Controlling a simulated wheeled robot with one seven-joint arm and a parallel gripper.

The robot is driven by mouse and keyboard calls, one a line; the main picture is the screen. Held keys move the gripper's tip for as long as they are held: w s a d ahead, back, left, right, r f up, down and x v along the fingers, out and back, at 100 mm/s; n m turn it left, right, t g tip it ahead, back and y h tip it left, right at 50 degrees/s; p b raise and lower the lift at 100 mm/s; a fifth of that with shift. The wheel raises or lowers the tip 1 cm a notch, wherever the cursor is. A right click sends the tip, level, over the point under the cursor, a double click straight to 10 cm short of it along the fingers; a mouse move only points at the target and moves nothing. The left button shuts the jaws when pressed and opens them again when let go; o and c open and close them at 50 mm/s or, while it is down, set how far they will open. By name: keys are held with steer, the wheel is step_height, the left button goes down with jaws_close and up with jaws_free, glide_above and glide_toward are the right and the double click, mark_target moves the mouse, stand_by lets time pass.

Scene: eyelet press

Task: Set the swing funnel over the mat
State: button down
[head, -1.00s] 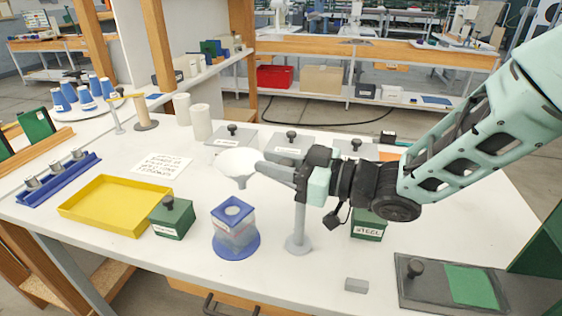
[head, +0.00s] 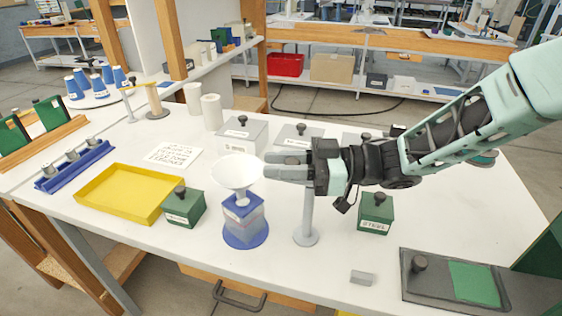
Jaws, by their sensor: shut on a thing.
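The white swing funnel (head: 236,173) is at the left end of my gripper, upright, with its wide mouth up. My gripper (head: 270,167) is shut on the funnel's side or arm; the fingers hide the exact hold. The funnel's spout appears above or at the top of a clear container with a blue square top (head: 243,208); I cannot tell if they touch. That container stands on a round blue base (head: 246,240). A grey post (head: 307,215) with a round foot stands right of it, its top hidden behind my gripper. A flat green mat (head: 473,284) lies on a dark plate at the lower right.
A green knobbed block (head: 183,207) and a yellow tray (head: 125,193) stand left of the container. A green box marked STEEL (head: 376,213) stands right of the post. A small grey block (head: 361,277) lies near the front edge. Grey knobbed boxes (head: 243,133) stand behind.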

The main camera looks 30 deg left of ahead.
steer(key=c, duration=1.2)
jaws_free()
steer(key=b+v, duration=0.2)
steer(key=v, duration=1.5)
steer(key=shift+d, duration=0.2)
